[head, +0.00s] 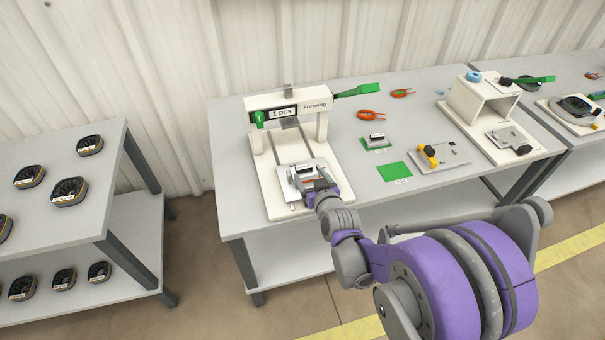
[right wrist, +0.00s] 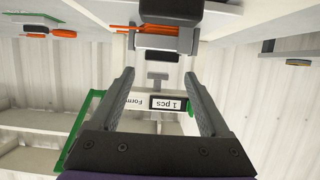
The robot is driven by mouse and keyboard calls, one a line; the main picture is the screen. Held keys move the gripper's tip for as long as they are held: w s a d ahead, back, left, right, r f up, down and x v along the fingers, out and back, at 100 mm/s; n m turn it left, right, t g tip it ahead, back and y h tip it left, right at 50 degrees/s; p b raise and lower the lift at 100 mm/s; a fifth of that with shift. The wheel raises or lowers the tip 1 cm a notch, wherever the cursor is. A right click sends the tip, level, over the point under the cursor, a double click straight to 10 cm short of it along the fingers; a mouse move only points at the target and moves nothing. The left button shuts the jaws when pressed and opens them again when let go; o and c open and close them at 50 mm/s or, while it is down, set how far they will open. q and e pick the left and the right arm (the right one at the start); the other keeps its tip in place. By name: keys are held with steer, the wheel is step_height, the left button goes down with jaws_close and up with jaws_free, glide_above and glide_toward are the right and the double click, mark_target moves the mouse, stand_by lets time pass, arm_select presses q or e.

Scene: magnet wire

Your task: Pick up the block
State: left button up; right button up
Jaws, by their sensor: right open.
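A small pale metal block (head: 303,170) sits on the plate of the white forming press. A similar pale block (head: 377,138) stands on a green pad farther right; I cannot tell which one the task means. My right gripper (head: 318,184) is at the front of the press, close beside the first block and partly covering it. In the right wrist view its two fingers (right wrist: 158,78) are spread with nothing between them. A grey and white piece with a dark top (right wrist: 158,42) shows just beyond the fingertips. My left gripper is not in view.
The press (head: 257,165) has a frame with a "1 pcs" display and a green lever (head: 357,90). Orange-handled tools (head: 370,115), an empty green pad (head: 395,170), a yellow-clamp fixture (head: 430,153) and a white box stand (head: 484,98) share the grey table. A shelf stands left.

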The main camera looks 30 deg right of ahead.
mark_target(304, 168)
steer(key=shift+b+x, duration=0.3)
steer(key=shift+x, duration=2.45)
steer(key=shift+a+f, duration=0.1)
steer(key=shift+a, duration=0.05)
steer(key=shift+c, duration=0.3)
jaws_close()
